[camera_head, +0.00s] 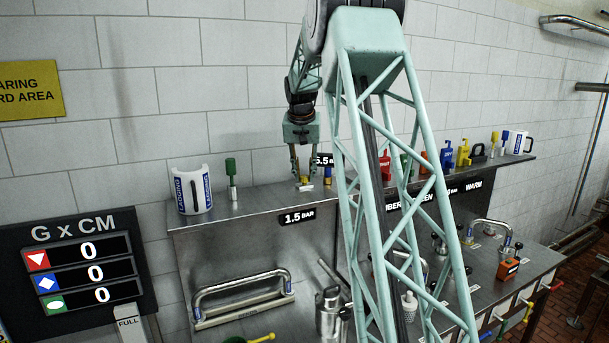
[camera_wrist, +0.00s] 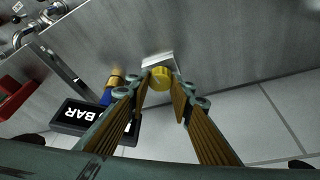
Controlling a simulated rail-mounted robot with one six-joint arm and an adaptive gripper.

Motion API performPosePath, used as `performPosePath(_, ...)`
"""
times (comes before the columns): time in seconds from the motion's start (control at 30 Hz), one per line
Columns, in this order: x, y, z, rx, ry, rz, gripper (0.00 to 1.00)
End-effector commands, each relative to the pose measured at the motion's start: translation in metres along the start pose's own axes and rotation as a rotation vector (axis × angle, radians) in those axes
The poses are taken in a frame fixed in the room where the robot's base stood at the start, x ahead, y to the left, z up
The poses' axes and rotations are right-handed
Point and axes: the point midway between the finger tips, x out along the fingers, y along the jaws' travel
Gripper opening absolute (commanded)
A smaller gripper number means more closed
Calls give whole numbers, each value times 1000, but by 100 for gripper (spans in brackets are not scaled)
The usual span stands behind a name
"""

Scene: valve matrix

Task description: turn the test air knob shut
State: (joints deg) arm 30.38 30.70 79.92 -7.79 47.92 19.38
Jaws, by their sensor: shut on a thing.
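A small yellow knob (camera_wrist: 161,77) sits on the steel ledge in front of a white tag (camera_wrist: 158,62) whose text I cannot read. My gripper (camera_wrist: 163,84) has its fingertips closed on the knob, one on each side. In the head view the gripper (camera_head: 303,177) points down at the ledge, and the yellow knob (camera_head: 305,181) shows between its fingertips. No readable label names the test air knob. How far the knob is turned cannot be told.
A blue knob with a brass-coloured top (camera_wrist: 109,88) stands close beside, near a black BAR sign (camera_wrist: 88,121). A 1.5 BAR sign (camera_head: 298,216) is on the ledge front. Coloured tags line the ledge right.

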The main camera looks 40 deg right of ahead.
Motion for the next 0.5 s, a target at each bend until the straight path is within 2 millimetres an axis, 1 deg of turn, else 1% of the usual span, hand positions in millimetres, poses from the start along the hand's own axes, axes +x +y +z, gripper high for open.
performPosePath(0.33, 0, -1, 0, 115, 0, 47, 10)
performPosePath(0.5, 0, -1, 0, 143, 1, 59, 10)
